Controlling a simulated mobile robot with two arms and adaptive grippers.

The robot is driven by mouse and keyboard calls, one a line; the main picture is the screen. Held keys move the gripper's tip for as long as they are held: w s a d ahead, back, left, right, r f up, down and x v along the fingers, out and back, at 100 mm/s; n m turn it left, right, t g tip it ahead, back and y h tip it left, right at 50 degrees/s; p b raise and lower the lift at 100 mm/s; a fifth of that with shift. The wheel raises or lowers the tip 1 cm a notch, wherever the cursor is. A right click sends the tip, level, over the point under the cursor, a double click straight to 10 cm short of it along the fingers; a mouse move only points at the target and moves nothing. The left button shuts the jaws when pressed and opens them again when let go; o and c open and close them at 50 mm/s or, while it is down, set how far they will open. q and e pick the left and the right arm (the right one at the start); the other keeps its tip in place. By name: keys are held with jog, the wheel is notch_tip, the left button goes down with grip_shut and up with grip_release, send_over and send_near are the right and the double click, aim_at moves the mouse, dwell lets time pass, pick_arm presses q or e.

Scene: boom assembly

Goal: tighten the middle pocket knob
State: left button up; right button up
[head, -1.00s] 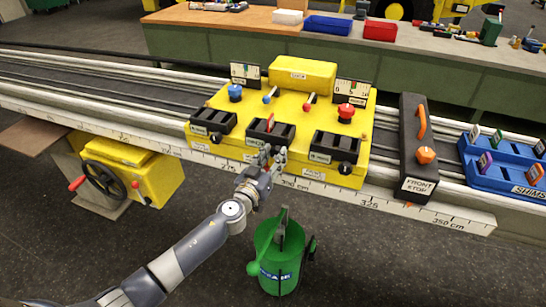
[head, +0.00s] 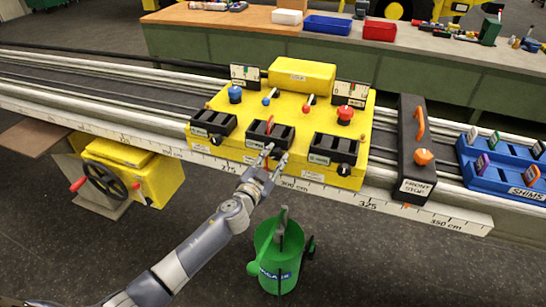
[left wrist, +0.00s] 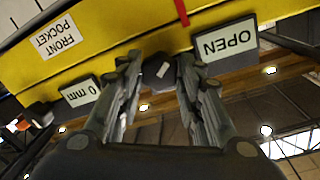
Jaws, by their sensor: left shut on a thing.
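The yellow carriage (head: 290,118) sits on the rail with three black pockets on its front. The middle pocket (head: 282,138) has a red piece standing in it. Its dark knob (left wrist: 158,69) shows in the left wrist view between the two fingers of my left gripper (left wrist: 160,88), below the yellow edge and beside an upside-down OPEN sign (left wrist: 224,44). My left gripper (head: 275,156) is shut on this knob; in the head view the fingers hide it. My right gripper is not in view.
The left pocket (head: 213,124) and right pocket (head: 334,148) flank the middle one. A black front stop (head: 413,150) and blue shims tray (head: 500,175) are at the right. A green bin (head: 278,262) stands on the floor below. A yellow handwheel unit (head: 130,170) is at the left.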

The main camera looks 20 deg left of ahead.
pick_arm(q)
jog(key=m, duration=0.3)
jog(key=shift+p, duration=0.35)
jog(key=m, duration=0.3)
jog(key=shift+d+y, duration=0.1)
jog(key=shift+y, duration=0.2)
jog(key=m+y, duration=0.1)
jog(key=m, duration=0.4)
jog(key=shift+d+m+p, duration=0.1)
jog(key=shift+m+p, duration=0.3)
jog(key=m, duration=0.5)
jog(key=shift+f+m+y, duration=0.15)
jog(key=shift+m+y, duration=0.15)
jog(key=shift+m, duration=0.1)
jog(key=m, duration=0.5)
jog(key=shift+m+y, duration=0.3)
jog(key=shift+f, duration=0.1)
jog(key=o, duration=1.1)
jog(key=shift+c, duration=0.2)
